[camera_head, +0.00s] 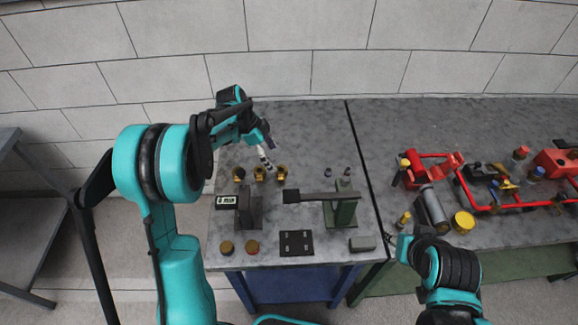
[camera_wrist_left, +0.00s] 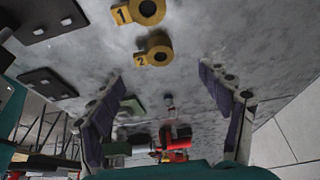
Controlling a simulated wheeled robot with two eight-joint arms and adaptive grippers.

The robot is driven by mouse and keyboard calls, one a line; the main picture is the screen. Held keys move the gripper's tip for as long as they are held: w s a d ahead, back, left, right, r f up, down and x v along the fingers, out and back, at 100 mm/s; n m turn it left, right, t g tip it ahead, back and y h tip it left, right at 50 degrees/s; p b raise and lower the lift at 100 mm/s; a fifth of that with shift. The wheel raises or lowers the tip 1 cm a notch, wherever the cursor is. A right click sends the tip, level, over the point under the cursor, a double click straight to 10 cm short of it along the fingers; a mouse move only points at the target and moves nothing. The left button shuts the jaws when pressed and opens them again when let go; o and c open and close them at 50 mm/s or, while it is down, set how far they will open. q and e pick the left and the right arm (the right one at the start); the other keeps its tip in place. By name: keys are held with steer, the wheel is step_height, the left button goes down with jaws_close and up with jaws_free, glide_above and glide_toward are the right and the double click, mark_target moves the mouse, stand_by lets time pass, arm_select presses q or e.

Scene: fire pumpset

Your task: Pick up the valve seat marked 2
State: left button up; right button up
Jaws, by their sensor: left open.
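The valve seat marked 2 (camera_wrist_left: 154,40) is a brass-yellow ring with a numbered tag in the left wrist view. The seat marked 1 (camera_wrist_left: 148,9) is beside it at the top edge. In the head view several brass seats stand in a row, the middle one (camera_head: 260,175) closest under my left gripper (camera_head: 266,158). My left gripper is open and empty, its fingers (camera_wrist_left: 160,77) spread on either side below seat 2. My right gripper (camera_head: 391,239) is at the bench's front edge, its fingers small.
A green press (camera_head: 342,210) with a dark lever, a black plate (camera_head: 297,243) and a grey block (camera_head: 362,244) are on the bench. A label box (camera_head: 226,202) stands left in front of the seats. Red pump parts (camera_head: 432,168) fill the right bench.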

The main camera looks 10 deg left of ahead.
mark_target(281, 172)
arm_select(q)
steer(key=shift+s+b+x, duration=0.2)
steer(key=shift+b+x, duration=0.1)
steer(key=shift+x, duration=0.7)
steer(key=x, duration=0.1)
steer(key=b+x, duration=0.1)
steer(key=x, duration=0.1)
steer(key=b+x, duration=0.1)
steer(key=shift+s+d+f, duration=0.1)
steer(key=shift+s+f, duration=0.1)
steer(key=shift+s, duration=0.15)
steer(key=shift+w+d+f, duration=0.1)
steer(key=shift+d+f, duration=0.1)
steer(key=shift+f, duration=0.25)
steer(key=shift+r, duration=0.1)
steer(key=shift+c, duration=0.9)
steer(key=c, duration=1.3)
